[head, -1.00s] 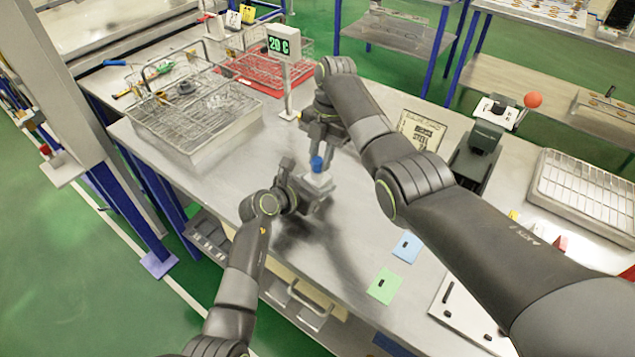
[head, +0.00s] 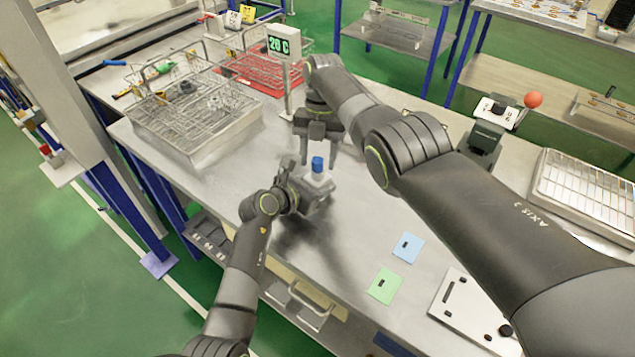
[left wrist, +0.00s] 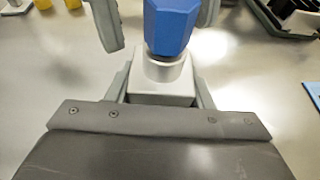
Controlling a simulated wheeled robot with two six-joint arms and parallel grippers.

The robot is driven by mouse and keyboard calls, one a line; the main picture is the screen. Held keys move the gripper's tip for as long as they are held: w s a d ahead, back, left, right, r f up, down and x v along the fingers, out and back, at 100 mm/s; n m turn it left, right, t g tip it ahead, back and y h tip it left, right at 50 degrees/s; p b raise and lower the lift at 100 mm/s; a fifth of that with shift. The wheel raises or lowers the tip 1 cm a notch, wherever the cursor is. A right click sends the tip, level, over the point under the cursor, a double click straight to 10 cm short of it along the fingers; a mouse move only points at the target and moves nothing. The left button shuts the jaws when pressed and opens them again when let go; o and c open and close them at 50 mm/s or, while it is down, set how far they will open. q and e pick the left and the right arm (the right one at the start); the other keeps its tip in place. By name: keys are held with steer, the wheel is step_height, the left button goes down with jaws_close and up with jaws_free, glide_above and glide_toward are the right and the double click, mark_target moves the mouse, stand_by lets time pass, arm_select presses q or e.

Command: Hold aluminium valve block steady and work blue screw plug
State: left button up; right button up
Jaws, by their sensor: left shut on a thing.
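The aluminium valve block (head: 320,181) is a light grey piece held just over the front part of the bench. My left gripper (head: 308,190) is shut on it; the block also shows between the jaws in the left wrist view (left wrist: 163,88). The blue screw plug (head: 318,164) stands upright on top of the block, with a faceted head in the left wrist view (left wrist: 171,24). My right gripper (head: 319,149) points down over the plug. Its fingers are apart, one on each side, with gaps to the plug in the left wrist view.
A wire basket (head: 195,120) with parts stands at the back left, near a display reading 20 C (head: 284,42). A blue card (head: 408,247), a green card (head: 384,286) and a white plate (head: 470,312) lie to the right. The bench between is mostly clear.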

steer(key=shift+c, duration=0.8)
steer(key=shift+d+f, duration=0.1)
steer(key=m, duration=0.3)
steer(key=shift+s+d+m+y, duration=0.1)
steer(key=shift+d+m+y, duration=0.1)
steer(key=shift+m+y, duration=0.2)
steer(key=m+t, duration=0.1)
steer(key=m, duration=0.3)
steer(key=shift+s+d+y, duration=0.1)
steer(key=shift+d+y, duration=0.05)
steer(key=shift+y, duration=0.25)
steer(key=m, duration=0.3)
steer(key=m+t, duration=0.1)
steer(key=shift+s+m+y, duration=0.25)
steer(key=shift+m+y, duration=0.05)
steer(key=m, duration=0.1)
steer(key=m+t, duration=0.1)
steer(key=m, duration=0.1)
steer(key=shift+s+d+m, duration=0.1)
steer(key=shift+s+m, duration=0.1)
steer(key=shift+m, duration=0.1)
